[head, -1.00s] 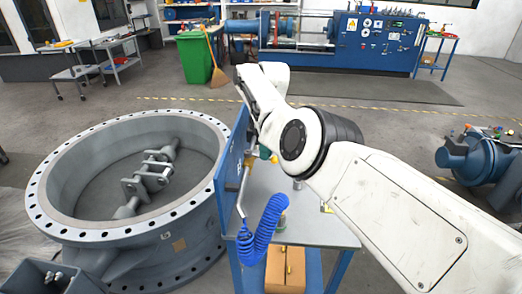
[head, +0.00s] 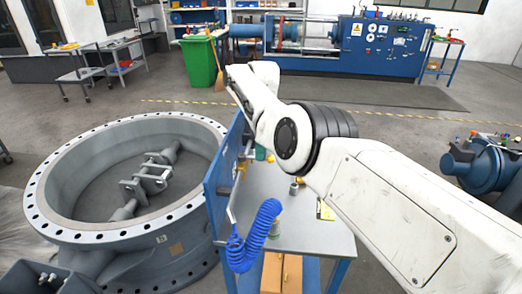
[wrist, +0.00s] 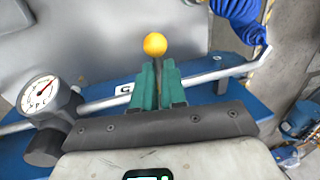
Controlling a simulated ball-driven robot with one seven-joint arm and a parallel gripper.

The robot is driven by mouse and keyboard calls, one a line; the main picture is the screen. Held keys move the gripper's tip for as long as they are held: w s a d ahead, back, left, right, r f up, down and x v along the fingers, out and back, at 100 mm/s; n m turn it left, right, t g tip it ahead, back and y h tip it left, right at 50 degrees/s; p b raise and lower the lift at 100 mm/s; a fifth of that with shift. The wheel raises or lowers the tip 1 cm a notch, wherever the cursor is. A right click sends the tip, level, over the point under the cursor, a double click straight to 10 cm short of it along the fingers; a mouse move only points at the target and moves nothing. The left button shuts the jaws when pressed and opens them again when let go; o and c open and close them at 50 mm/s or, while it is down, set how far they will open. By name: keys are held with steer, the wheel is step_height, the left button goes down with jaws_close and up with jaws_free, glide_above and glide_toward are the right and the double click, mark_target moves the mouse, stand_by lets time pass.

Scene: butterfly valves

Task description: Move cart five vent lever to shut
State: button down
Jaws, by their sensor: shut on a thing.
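The vent lever (wrist: 157,62) shows in the wrist view as a short dark stem with a yellow ball knob (wrist: 155,44). My gripper (wrist: 157,76), with green fingers, is shut on the stem just below the knob. The lever stands in front of a silver pipe (wrist: 205,77) on a blue panel (wrist: 190,96). A label beside it is partly covered by the fingers. In the head view, the cart's blue upright panel (head: 217,190) stands at the left end of its grey top (head: 310,235). My arm hides most of the gripper and lever there.
A pressure gauge (wrist: 42,95) sits left of my fingers. A coiled blue hose (head: 252,237) hangs at the cart's front. A large flanged valve ring (head: 75,238) stands close left of the cart. A blue machine (head: 485,170) is at the right.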

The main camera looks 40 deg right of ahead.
steer(key=shift+w+r, duration=0.15)
steer(key=shift+r, duration=0.05)
steer(key=c, duration=1.2)
jaws_free()
steer(key=shift+f, duration=0.1)
